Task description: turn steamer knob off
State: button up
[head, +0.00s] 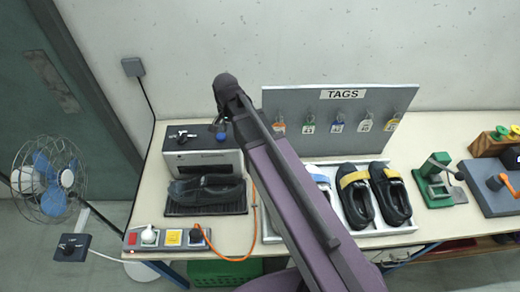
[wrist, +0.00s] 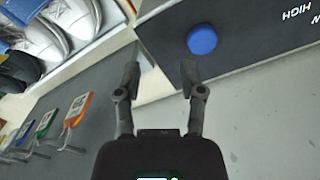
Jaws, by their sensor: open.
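The steamer (head: 205,161) is a grey box with a dark top at the left end of the bench in the head view. In the wrist view its dark panel (wrist: 245,30) fills the upper right and carries the printed word HIGH. In the head view my arm hides part of the steamer's right side. The knob's pointer direction cannot be read.
A black shoe (head: 207,190) sits in front of the steamer. A grey TAGS board (head: 390,98) stands behind the bench, right of my arm, with several hanging tags. Shoes (head: 355,200) lie in a tray. An orange cable (head: 254,215) crosses the bench front. A fan (head: 50,180) stands left.

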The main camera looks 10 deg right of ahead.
jog(key=s+d+f+n+b, duration=0.4)
jog(key=s+d+f+b, duration=0.1)
jog(key=d, duration=0.4)
jog(key=shift+s+d+f, duration=0.2)
jog(key=shift+s, duration=0.05)
dwell(0.4)
notch_tip(320, 180, up, 14)
jog(key=m+p, duration=0.2)
jog(key=p, duration=1.3)
send_over(180, 135)
jog(key=shift+s+r+b, duration=0.1)
jog(key=shift+r+b, duration=0.05)
jog(key=shift+b, duration=0.15)
notch_tip(180, 135, down, 14)
jog(key=b, duration=1.3)
jog(key=shift+d+r+b, duration=0.1)
jog(key=shift+b, duration=0.3)
jog(key=shift+c, duration=0.2)
